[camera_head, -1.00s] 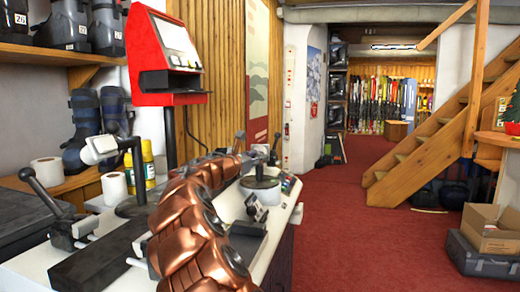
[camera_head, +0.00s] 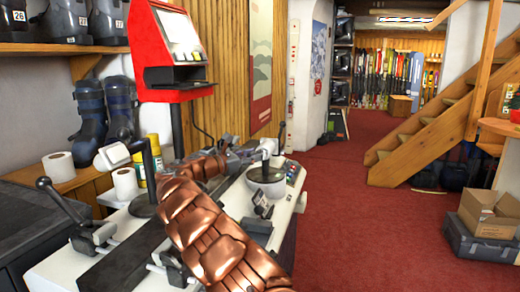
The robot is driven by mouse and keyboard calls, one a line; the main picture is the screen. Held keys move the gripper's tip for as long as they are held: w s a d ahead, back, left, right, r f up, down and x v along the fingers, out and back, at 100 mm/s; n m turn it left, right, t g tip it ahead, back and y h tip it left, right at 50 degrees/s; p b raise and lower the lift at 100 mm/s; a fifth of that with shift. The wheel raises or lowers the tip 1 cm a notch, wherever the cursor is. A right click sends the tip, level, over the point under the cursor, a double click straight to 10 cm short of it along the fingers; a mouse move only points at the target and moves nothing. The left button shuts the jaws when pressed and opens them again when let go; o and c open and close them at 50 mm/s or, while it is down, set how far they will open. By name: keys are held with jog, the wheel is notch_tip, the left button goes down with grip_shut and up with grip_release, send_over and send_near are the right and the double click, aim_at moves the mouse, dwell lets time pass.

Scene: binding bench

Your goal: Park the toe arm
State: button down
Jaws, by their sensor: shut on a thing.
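The white binding bench (camera_head: 205,273) runs away from me on the left. At its far end a dark post stands on a round grey base (camera_head: 267,180) and carries what looks like the toe arm (camera_head: 267,148). My copper-coloured arm reaches over the bench, and my grey gripper (camera_head: 238,158) is at the left end of that arm, shut on it. The fingertips are small and partly hidden, so the exact hold is unclear. A similar arm with a pale round head (camera_head: 112,157) stands on a black post at the near end, apart from my gripper.
A red screen unit (camera_head: 172,50) rises behind the bench. White rolls (camera_head: 125,184), a yellow bottle (camera_head: 140,170) and ski boots (camera_head: 90,122) stand behind on the left. A black-knobbed lever (camera_head: 62,200) is at the near left. Red carpet (camera_head: 355,235) is open to the right.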

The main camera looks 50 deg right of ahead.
jog(key=shift+w+f+g+p, duration=0.15)
jog(key=shift+f+g+p, duration=0.15)
jog(key=shift+f, duration=0.05)
dwell(0.3)
jog(key=c, duration=1)
grip_release()
jog(key=shift+w+a, duration=0.1)
jog(key=shift+w, duration=0.05)
jog(key=o, duration=0.3)
jog(key=shift+r, duration=0.15)
jog(key=w+a, duration=0.2)
jog(key=a, duration=0.9)
jog(key=shift+a, duration=0.35)
